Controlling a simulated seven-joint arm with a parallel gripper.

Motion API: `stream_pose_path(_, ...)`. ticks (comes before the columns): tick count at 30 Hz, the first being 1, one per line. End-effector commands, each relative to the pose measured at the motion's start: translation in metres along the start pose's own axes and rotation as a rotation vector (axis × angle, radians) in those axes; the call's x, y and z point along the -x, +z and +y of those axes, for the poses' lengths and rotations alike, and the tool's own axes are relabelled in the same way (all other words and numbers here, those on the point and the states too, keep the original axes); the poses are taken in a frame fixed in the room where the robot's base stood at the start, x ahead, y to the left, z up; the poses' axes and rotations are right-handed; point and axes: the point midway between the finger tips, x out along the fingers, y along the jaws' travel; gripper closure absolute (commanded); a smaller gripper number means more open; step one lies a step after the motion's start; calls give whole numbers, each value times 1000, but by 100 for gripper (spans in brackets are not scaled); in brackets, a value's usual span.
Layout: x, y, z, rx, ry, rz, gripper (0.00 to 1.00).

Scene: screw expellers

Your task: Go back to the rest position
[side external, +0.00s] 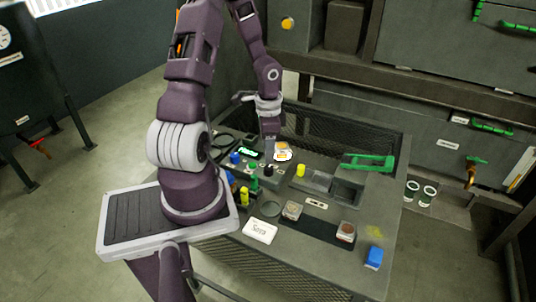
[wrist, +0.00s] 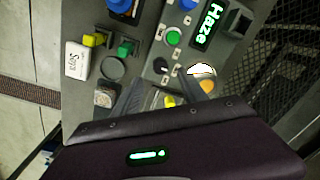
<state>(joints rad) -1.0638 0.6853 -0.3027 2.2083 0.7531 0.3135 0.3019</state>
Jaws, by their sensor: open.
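My gripper (side external: 270,132) hangs on my arm over the workbench (side external: 330,262), pointing down near the middle of the panel. In the wrist view my gripper (wrist: 168,88) shows two dark fingers spread apart, with nothing visible between them but the panel below. A white and orange round item (side external: 282,152) is right beside the fingertips in the side view. In the wrist view the white round item (wrist: 201,70) lies by the right finger; I cannot tell whether they touch. A black knob (wrist: 161,66) and a green button (wrist: 174,37) lie beyond the fingers.
A green-handled tool (side external: 368,162) lies at the right of the bench. Mesh walls (side external: 345,137) edge the back.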

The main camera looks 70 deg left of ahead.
Motion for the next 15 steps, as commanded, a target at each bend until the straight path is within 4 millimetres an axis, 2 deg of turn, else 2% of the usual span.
stream_pose_path(11, 4, -1, 0, -1, -11, -3, 50)
stream_pose_path(13, 24, -8, 2, 2, -54, -13, 50)
stream_pose_path(14, 39, -12, 5, 7, -85, -17, 50)
stream_pose_path(15, 63, -19, 12, 19, -131, -17, 50)
